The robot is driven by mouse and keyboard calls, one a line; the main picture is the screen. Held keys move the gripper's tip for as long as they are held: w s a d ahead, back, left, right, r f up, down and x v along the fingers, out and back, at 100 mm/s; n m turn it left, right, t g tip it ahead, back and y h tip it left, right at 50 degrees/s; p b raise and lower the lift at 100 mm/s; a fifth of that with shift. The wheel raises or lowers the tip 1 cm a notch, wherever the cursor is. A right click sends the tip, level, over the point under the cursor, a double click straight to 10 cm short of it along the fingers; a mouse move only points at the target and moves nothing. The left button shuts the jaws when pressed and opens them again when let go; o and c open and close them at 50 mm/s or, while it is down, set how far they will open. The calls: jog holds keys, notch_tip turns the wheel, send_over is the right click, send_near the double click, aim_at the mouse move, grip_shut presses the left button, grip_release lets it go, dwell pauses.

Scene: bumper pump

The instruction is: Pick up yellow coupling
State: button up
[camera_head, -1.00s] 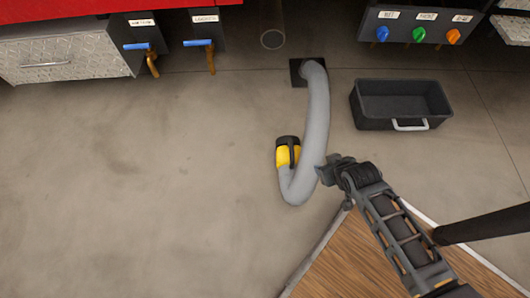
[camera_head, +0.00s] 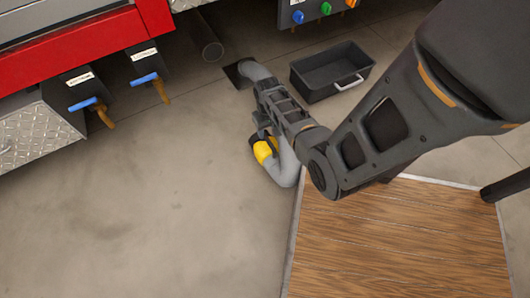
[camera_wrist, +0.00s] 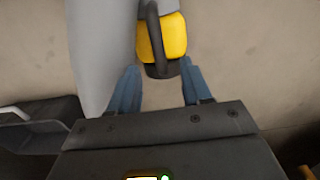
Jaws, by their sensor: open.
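The yellow coupling (camera_head: 264,151), with black parts, is on the end of a grey hose (camera_head: 284,168) on the floor. In the wrist view the coupling (camera_wrist: 174,38) is at top centre, with a dark handle across it. My gripper (camera_wrist: 159,66) is open and empty. Its two blue-grey fingers point at the coupling, whose near dark end shows between the fingertips. I cannot tell how much height separates them. The grey hose (camera_wrist: 98,50) runs close beside the left finger. In the head view my arm hides part of the hose, and my fingers are hard to make out.
A black bin (camera_head: 333,73) stands on the floor behind my arm. A wooden platform (camera_head: 390,240) with a pale edge is at lower right. A red vehicle panel (camera_head: 80,45) with blue-handled valves (camera_head: 145,80) is at upper left. The floor at lower left is clear.

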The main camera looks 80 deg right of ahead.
aim_at(267, 138)
jog(key=f+b, duration=0.3)
jog(key=f, duration=0.2)
jog(key=shift+d+f, duration=0.15)
jog(key=shift+d, duration=0.05)
jog(key=shift+c, duration=0.3)
grip_shut()
jog(key=shift+w, duration=0.1)
dwell(0.8)
